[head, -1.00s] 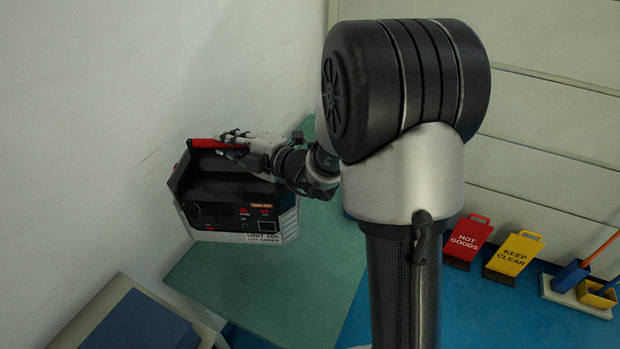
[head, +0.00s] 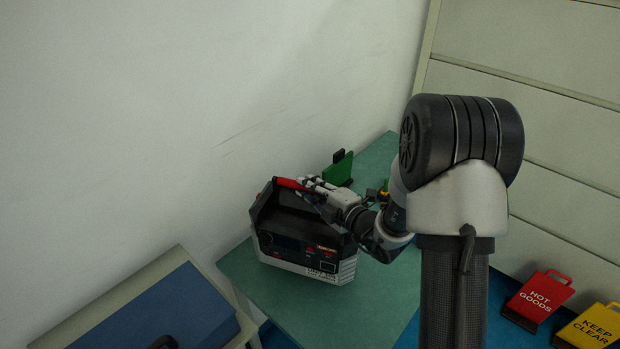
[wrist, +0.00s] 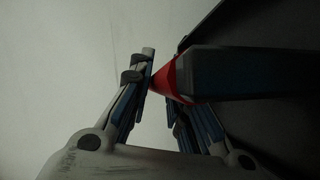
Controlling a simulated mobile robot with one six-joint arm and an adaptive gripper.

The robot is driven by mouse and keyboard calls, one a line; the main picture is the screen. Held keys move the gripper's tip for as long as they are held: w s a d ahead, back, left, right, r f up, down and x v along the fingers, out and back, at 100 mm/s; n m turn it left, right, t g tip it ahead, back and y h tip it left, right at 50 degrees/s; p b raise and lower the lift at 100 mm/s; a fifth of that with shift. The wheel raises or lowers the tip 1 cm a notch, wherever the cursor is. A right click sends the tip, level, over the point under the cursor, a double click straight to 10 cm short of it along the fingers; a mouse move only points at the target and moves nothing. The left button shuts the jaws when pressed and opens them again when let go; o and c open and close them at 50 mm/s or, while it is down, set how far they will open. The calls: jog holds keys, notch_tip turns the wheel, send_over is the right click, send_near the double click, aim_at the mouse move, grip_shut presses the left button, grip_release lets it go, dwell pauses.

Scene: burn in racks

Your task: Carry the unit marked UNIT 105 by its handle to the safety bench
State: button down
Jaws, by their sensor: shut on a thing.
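A black and pale grey unit (head: 303,247) with a red-ended handle (head: 290,184) hangs from my gripper (head: 318,190) in the head view. Its front label starts with UNIT, but the number is too small to read surely. My gripper is shut on the handle; the wrist view shows the fingers (wrist: 155,95) around the handle's red part (wrist: 169,80). The unit is upright, over the left part of a green-topped bench (head: 375,290). I cannot tell whether its base touches the top. Its far side is hidden.
A green sign (head: 338,170) stands on the bench's back part, behind my gripper. A blue case (head: 160,315) lies on a pale surface at lower left. The wall is close behind. A red HOT GOODS sign (head: 540,296) and a yellow KEEP CLEAR sign (head: 595,328) stand at right.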

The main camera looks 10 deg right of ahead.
aim_at(310, 209)
jog(key=shift+w+f+b, duration=0.15)
jog(key=shift+f+b, duration=0.65)
jog(key=shift+f, duration=1.6)
jog(key=c, duration=1.9)
grip_release()
jog(key=shift+f, duration=0.35)
jog(key=o, duration=0.4)
jog(key=shift+s, duration=0.2)
